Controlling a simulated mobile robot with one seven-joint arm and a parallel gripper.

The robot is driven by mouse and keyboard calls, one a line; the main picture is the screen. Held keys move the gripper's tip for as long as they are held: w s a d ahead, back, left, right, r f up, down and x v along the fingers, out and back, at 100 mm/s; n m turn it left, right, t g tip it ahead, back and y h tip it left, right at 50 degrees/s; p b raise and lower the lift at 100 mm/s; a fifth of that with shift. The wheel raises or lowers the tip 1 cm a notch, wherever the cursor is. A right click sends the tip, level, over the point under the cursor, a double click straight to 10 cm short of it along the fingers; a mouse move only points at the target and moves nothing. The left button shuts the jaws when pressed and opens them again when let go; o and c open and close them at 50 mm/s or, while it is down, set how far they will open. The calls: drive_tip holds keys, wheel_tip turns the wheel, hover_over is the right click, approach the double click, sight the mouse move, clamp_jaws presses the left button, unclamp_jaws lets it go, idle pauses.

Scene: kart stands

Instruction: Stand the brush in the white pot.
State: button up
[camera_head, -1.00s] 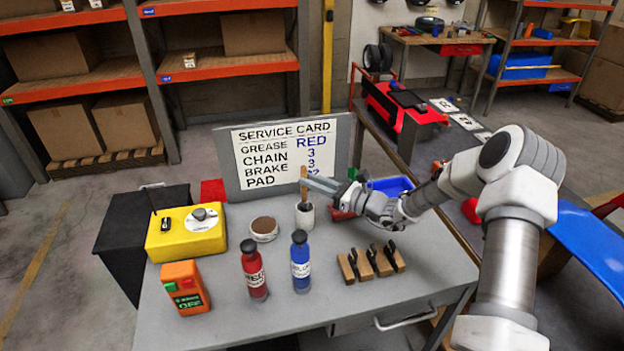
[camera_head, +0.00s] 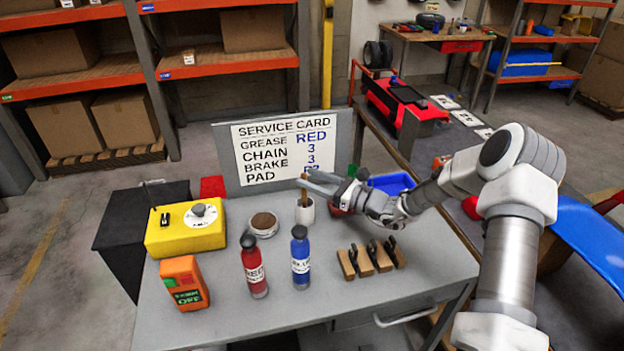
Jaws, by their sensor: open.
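The white pot (camera_head: 305,213) stands upright on the grey table, behind the blue bottle. The brush (camera_head: 304,196) stands in it, with its brown handle rising above the rim. The part inside the pot is hidden. My gripper (camera_head: 312,183) reaches in from the right at the top of the handle. Its jaws are open, and the handle's upper end shows just beside or between the fingertips; I cannot tell which.
A red bottle (camera_head: 254,268) and a blue bottle (camera_head: 301,260) stand in front of the pot. A round tin (camera_head: 264,224) sits to its left, near a yellow box (camera_head: 186,231). Several wooden blocks (camera_head: 364,262) lie to the right. The service card (camera_head: 284,152) stands behind.

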drive_tip(key=b+v, duration=0.1)
drive_tip(key=v, duration=1.6)
drive_tip(key=shift+s, duration=0.1)
drive_tip(key=s+a+r+n+g+h, duration=0.5)
drive_tip(key=s+a+r+n+g, duration=0.3)
drive_tip(key=s+n, duration=0.45)
drive_tip(key=s+d+r+n+t+h, duration=0.1)
drive_tip(key=s+d+r+n+h, duration=0.1)
drive_tip(key=s+r+n+h, duration=0.2)
drive_tip(key=s+d+r+n+t+h, duration=0.2)
drive_tip(key=s+r+n+h, duration=0.3)
drive_tip(key=s+n, duration=0.3)
drive_tip(key=s+h, duration=0.1)
drive_tip(key=s, duration=0.2)
drive_tip(key=shift+s+d+r+t, duration=0.2)
drive_tip(key=shift+s+d+t, duration=0.1)
drive_tip(key=shift+d, duration=0.2)
